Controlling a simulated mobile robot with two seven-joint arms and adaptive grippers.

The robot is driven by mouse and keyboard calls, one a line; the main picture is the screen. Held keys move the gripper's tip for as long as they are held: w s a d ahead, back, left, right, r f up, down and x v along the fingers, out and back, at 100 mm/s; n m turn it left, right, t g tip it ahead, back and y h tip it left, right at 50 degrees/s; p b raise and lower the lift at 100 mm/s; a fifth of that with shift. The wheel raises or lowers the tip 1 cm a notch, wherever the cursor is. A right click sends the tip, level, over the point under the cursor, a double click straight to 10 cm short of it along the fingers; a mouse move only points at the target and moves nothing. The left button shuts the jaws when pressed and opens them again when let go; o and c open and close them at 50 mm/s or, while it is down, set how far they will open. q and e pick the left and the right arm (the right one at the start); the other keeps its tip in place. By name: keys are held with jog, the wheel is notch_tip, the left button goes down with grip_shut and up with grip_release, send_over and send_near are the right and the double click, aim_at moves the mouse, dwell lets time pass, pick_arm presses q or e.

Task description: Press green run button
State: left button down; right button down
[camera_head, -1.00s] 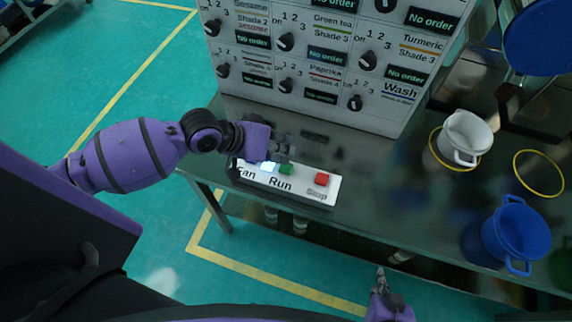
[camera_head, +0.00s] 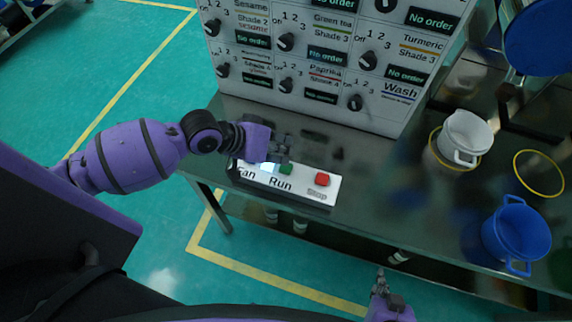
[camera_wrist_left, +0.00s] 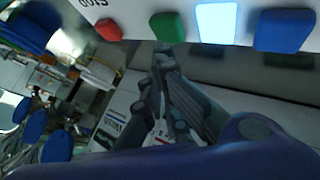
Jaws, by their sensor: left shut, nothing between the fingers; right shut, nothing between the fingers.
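The green run button (camera_head: 285,169) sits on a white button panel (camera_head: 303,190) above the label "Run", between a lit white button (camera_head: 267,168) and a red stop button (camera_head: 322,179). My left gripper (camera_head: 283,150) is shut and empty, just behind and above the green button; I cannot tell from the head view whether it touches. In the left wrist view the closed fingertips (camera_wrist_left: 161,57) lie just below the green button (camera_wrist_left: 167,27), with a small apparent gap. My right gripper (camera_head: 380,272) is shut and empty, low in the head view, away from the panel.
A blue button (camera_wrist_left: 284,30) shows in the left wrist view. A white cabinet with knobs (camera_head: 325,60) stands behind the panel on the dark table (camera_head: 375,180). A white cup (camera_head: 465,138) and a blue cup (camera_head: 517,235) stand at the right.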

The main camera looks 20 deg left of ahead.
pick_arm(q)
jog(key=shift+f, duration=0.3)
pick_arm(e)
jog(key=shift+a, duration=0.1)
jog(key=shift+s+f, duration=0.1)
jog(key=shift+s, duration=0.05)
pick_arm(q)
jog(key=shift+f, duration=0.15)
pick_arm(e)
jog(key=shift+s+f, duration=0.2)
jog(key=shift+s, duration=0.3)
